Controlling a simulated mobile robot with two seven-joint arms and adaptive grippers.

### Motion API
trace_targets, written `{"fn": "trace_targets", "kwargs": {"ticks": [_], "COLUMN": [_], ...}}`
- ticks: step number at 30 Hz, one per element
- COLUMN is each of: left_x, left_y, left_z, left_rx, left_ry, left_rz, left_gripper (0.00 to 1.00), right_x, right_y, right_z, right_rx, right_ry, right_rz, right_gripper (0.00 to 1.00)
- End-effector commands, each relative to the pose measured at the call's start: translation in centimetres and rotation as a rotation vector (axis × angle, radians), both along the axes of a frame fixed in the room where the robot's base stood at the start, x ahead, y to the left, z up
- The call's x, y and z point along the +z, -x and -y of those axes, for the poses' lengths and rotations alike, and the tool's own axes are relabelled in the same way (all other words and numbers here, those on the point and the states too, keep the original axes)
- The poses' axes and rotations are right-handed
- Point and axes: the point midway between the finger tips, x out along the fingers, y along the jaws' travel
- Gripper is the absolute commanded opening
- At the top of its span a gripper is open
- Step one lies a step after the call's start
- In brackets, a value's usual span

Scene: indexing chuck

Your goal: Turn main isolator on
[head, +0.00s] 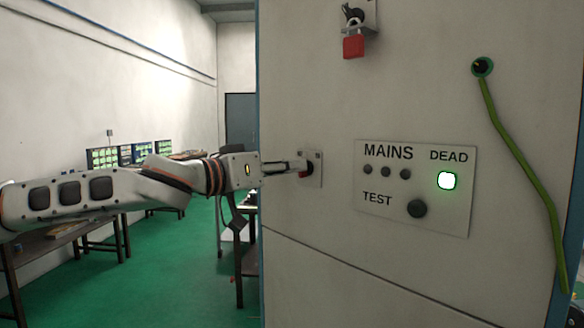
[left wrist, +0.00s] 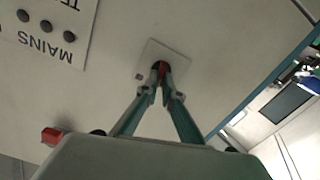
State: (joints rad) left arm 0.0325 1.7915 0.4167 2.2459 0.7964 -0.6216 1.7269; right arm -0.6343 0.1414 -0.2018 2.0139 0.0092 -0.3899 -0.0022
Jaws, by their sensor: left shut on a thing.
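The main isolator's plate (head: 315,168) is on the cabinet front, left of the MAINS panel. My left gripper (head: 303,167) reaches it from the left and is shut on the red isolator handle (head: 306,174). In the left wrist view the two fingers (left wrist: 162,85) close on the red handle (left wrist: 162,68) in front of the small plate (left wrist: 179,55). The fingers hide most of the handle, so its exact angle is hard to tell. My right gripper is in neither view.
The MAINS panel (head: 415,188) has dark lamps, a TEST button (head: 417,208) and a lit white DEAD lamp (head: 447,180). A red padlock (head: 353,46) hangs above. A green cable (head: 520,155) hangs at right. Benches (head: 65,238) stand behind my left arm.

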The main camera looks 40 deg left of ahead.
Motion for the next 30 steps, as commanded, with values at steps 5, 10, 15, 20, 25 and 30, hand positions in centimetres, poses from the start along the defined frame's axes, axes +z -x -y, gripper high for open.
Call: {"fn": "trace_targets", "kwargs": {"ticks": [5, 10, 15, 20, 25, 30], "left_x": [0.07, 0.04, 0.02, -0.01, -0.04, -0.09], "left_y": [0.06, 0.08, 0.10, 0.13, 0.14, 0.14], "left_z": [0.16, 0.27, 0.41, 0.48, 0.55, 0.58], "left_rx": [-0.001, 0.000, -0.001, -0.001, -0.001, 0.000], "left_ry": [-0.161, -0.319, -0.468, -0.586, -0.683, -0.745], "left_rz": [0.039, 0.076, 0.112, 0.141, 0.164, 0.179], "left_gripper": [0.00, 0.00, 0.00, 0.00, 0.00, 0.00], "right_x": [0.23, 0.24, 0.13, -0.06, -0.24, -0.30], "right_y": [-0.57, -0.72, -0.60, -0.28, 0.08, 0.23], "right_z": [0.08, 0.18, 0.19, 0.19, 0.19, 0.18], "right_rx": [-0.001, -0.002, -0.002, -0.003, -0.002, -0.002], "right_ry": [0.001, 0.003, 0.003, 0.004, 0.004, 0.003], "right_rz": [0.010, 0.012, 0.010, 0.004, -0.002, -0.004], "right_gripper": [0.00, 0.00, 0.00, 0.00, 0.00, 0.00]}}
